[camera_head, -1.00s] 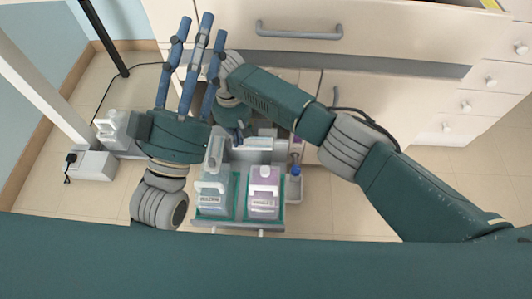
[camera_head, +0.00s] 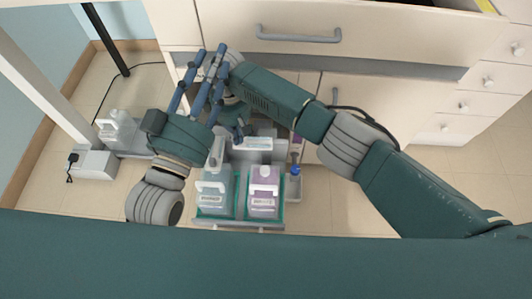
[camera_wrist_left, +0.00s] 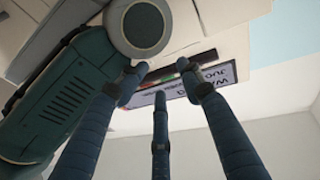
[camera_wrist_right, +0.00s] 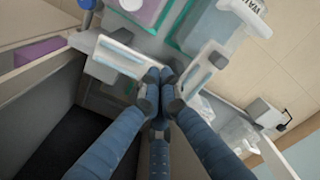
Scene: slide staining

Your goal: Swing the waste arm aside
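In the head view a grey bar (camera_head: 216,152) rises at the back of the left jug; it may be the waste arm, but I cannot tell for sure. My right gripper (camera_head: 240,130) reaches down behind the jugs. In the right wrist view its fingertips (camera_wrist_right: 161,86) are drawn together, close to a pale slotted piece (camera_wrist_right: 203,68). Nothing clear shows between them. My left gripper (camera_head: 210,52) is raised higher, empty, with fingers apart, overlapping my right wrist in the head view. In the left wrist view its fingertips (camera_wrist_left: 160,88) are spread, with a printed sign beyond.
A bluish jug (camera_head: 214,187) and a purple jug (camera_head: 263,190) stand in teal trays at the front. A blue-capped bottle (camera_head: 295,172) is to their right. A white jug (camera_head: 116,128) stands at the left. A drawer with a grey handle (camera_head: 298,36) is behind.

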